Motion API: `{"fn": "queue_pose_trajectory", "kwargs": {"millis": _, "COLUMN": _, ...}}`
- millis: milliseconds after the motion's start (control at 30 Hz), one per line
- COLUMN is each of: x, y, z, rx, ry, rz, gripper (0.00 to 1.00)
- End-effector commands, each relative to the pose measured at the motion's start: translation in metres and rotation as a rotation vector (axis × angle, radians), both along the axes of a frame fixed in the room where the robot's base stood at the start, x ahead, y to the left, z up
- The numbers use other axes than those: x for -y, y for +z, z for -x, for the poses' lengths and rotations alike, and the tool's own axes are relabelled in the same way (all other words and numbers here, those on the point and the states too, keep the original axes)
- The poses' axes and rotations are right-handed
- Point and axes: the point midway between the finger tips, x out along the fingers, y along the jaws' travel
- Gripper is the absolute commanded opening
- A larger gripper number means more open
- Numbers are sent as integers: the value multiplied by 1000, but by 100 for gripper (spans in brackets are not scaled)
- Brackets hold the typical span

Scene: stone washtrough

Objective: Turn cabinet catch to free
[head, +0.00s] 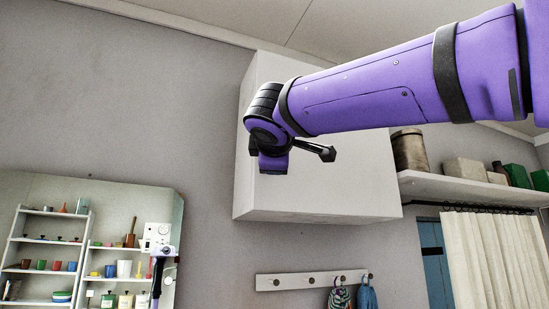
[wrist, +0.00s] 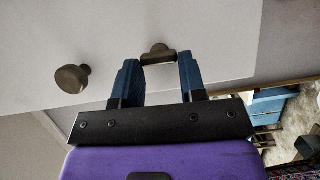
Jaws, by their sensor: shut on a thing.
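The white wall cabinet (head: 345,185) hangs high on the grey wall, with my arm reaching across its front. In the wrist view, the cabinet catch (wrist: 158,49) is a small dark brass turn-piece on the pale cabinet face (wrist: 110,25). My gripper (wrist: 158,62) has its two blue fingers on either side of the catch and is shut on it. The catch's wide part lies crosswise between the fingertips. A round brass knob (wrist: 72,78) stands to the left, apart from the fingers. In the head view, my wrist hides the catch and knob.
A shelf (head: 470,187) with tins and boxes is right of the cabinet, above a cream curtain (head: 495,255). A peg rail (head: 300,281) with hanging cloths is below. A mirror (head: 100,195) at lower left reflects shelves. The wall left of the cabinet is clear.

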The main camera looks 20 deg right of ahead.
Motion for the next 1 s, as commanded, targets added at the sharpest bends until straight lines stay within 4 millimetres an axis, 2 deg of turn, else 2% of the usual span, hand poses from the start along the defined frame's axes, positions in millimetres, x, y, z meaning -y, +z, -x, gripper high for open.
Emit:
{"fn": "queue_pose_trajectory", "kwargs": {"millis": 267, "x": 1, "y": 1, "z": 1, "rx": 6, "ry": 0, "rz": 65, "gripper": 14}}
{"fn": "queue_pose_trajectory", "kwargs": {"millis": 700, "x": 1, "y": 2, "z": 1, "rx": 6, "ry": -1, "rz": 72, "gripper": 14}}
{"fn": "queue_pose_trajectory", "kwargs": {"millis": 733, "x": 1, "y": 2, "z": 1, "rx": 6, "ry": -1, "rz": 72, "gripper": 45}}
{"fn": "queue_pose_trajectory", "kwargs": {"millis": 800, "x": 1, "y": 2, "z": 1, "rx": 5, "ry": -1, "rz": 71, "gripper": 61}}
{"fn": "queue_pose_trajectory", "kwargs": {"millis": 833, "x": 1, "y": 1, "z": 1, "rx": 5, "ry": -1, "rz": 71, "gripper": 64}}
{"fn": "queue_pose_trajectory", "kwargs": {"millis": 1000, "x": 0, "y": 0, "z": 1, "rx": 3, "ry": 0, "rz": 71, "gripper": 64}}
